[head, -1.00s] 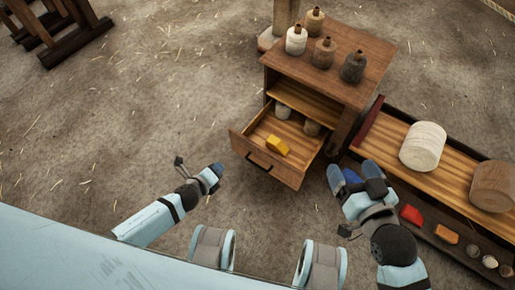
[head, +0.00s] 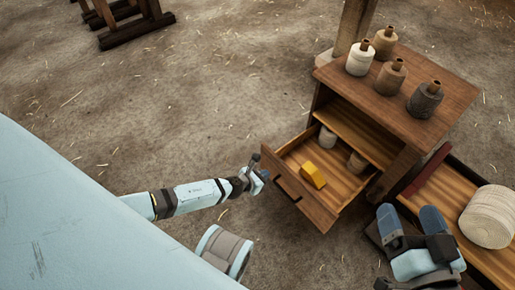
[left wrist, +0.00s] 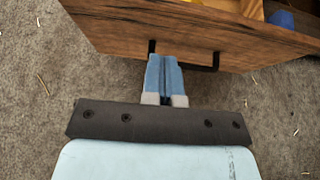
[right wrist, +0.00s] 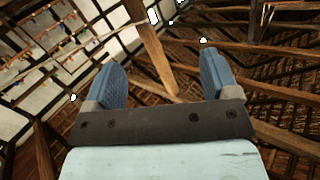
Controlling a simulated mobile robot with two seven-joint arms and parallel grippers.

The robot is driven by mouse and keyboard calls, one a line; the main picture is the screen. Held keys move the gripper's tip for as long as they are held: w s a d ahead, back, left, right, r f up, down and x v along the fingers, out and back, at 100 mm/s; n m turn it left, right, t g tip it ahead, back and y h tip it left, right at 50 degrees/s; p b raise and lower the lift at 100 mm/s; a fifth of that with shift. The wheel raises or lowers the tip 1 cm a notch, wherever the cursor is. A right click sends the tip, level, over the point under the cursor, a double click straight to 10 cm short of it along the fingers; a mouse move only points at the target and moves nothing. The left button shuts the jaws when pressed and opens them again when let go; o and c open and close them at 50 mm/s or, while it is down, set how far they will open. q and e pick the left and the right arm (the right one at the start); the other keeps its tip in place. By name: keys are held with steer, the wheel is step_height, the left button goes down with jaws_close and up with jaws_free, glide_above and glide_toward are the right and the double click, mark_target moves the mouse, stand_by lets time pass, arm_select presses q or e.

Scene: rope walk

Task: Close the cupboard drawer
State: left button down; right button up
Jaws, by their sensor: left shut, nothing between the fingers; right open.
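The wooden cupboard (head: 427,128) stands right of centre in the head view. Its drawer (head: 327,217) is pulled out toward me and holds a yellow block (head: 313,175) and two small spools. The drawer front with its dark bar handle (left wrist: 215,62) fills the top of the left wrist view. My left gripper (head: 262,175) is shut and empty, its fingertips close to the drawer front by the handle; whether they touch it I cannot tell. My right gripper (head: 411,222) is open and empty, right of the drawer; the right wrist view shows its fingers (right wrist: 163,75) apart, facing the roof.
Several spools, one of them white (head: 360,59), stand on the cupboard top. A long wooden tray (head: 425,185) with a big pale rope coil (head: 490,217) lies at the right, near my right gripper. The floor left of the drawer is clear.

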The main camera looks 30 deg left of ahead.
mark_target(282, 166)
arm_select(q)
steer(key=shift+w+d+f+b, duration=0.25)
steer(key=shift+w+d, duration=0.15)
steer(key=shift+w, duration=0.65)
steer(key=shift+w+d+f+b, duration=0.1)
steer(key=shift+w+d+f, duration=0.25)
steer(key=shift+w, duration=0.75)
steer(key=shift+w+d+f+b, duration=0.2)
steer(key=shift+w+d, duration=0.2)
steer(key=shift+w, duration=0.65)
arm_select(e)
steer(key=shift+w+d+n+t, duration=0.3)
steer(key=shift+w+n+t, duration=0.1)
steer(key=shift+w+n, duration=0.2)
